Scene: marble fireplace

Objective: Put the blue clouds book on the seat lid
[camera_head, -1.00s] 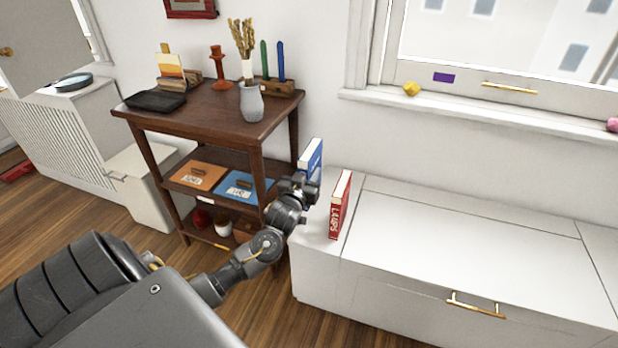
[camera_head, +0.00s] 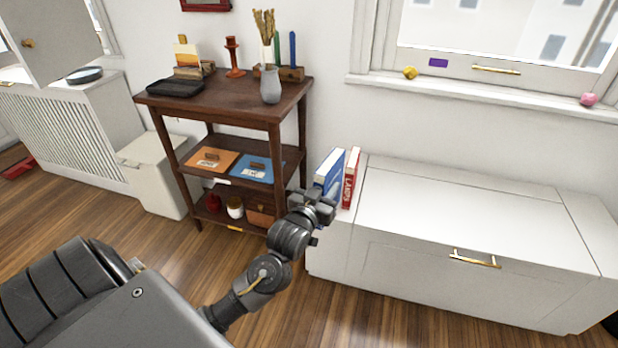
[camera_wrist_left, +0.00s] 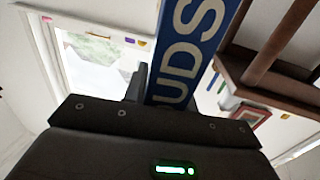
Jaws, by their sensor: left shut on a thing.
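The blue clouds book (camera_head: 328,168) stands roughly upright at the left end of the white bench; the letters "UDS" show on its spine (camera_wrist_left: 190,50) in the left wrist view. My left gripper (camera_head: 318,200) is shut on it and hides its lower part, so I cannot tell whether it touches the bench. The white seat lid (camera_head: 450,215) is to the right, closed and bare. My right gripper is not in view.
A red book marked "LAMPS" (camera_head: 351,180) stands upright close to the right of the blue book, near the lid's left edge. A dark wooden shelf table (camera_head: 225,108) with a grey vase (camera_head: 270,88) stands to the left.

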